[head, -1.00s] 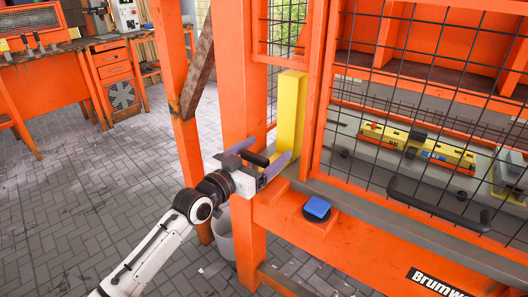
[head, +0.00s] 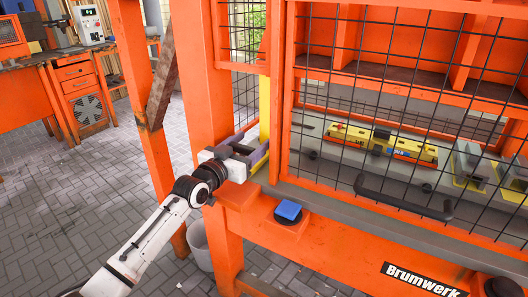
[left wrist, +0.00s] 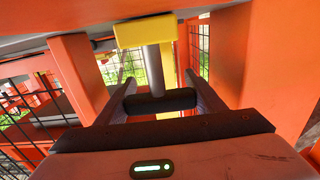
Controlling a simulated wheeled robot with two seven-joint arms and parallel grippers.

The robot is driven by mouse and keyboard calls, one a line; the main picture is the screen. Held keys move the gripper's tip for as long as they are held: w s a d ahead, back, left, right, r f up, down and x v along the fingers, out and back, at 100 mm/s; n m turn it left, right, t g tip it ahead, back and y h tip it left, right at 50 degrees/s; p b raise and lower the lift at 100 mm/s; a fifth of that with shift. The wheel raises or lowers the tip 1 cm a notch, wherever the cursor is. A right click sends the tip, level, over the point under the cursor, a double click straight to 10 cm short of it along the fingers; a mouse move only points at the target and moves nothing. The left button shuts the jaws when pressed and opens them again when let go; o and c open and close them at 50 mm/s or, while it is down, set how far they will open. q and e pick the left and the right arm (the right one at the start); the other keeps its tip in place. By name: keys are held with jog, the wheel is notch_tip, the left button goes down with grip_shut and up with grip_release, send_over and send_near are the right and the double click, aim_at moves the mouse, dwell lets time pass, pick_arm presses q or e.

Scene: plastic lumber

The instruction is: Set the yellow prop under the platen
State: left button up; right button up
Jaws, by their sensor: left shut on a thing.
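The yellow prop (head: 264,108) stands upright inside the left end of the orange press, partly hidden by the door frame. My left gripper (head: 243,150) reaches in through the opening at the press's left side, shut on the prop's black handle. The left wrist view shows the black handle (left wrist: 160,101) between the fingers, with the prop's yellow head (left wrist: 145,32) above and beyond it. My right gripper is not in view.
A wire mesh door (head: 400,130) with a black handle (head: 403,198) covers the press front. Yellow tooling (head: 380,143) lies on the bed behind it. A blue-topped button (head: 288,210) sits on the front ledge. An orange post (head: 205,90) stands close beside the gripper.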

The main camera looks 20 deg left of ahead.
aim_at(240, 151)
pick_arm(q)
jog(key=shift+r, duration=0.1)
jog(key=o, duration=1.2)
jog(key=shift+w, duration=0.1)
jog(key=o, duration=0.3)
jog(key=shift+w, duration=0.1)
jog(key=shift+s, duration=0.5)
jog(key=s, duration=0.3)
jog(key=s+a+p, duration=0.1)
jog(key=s, duration=0.5)
jog(key=shift+s+a, duration=0.1)
jog(key=shift+a, duration=0.3)
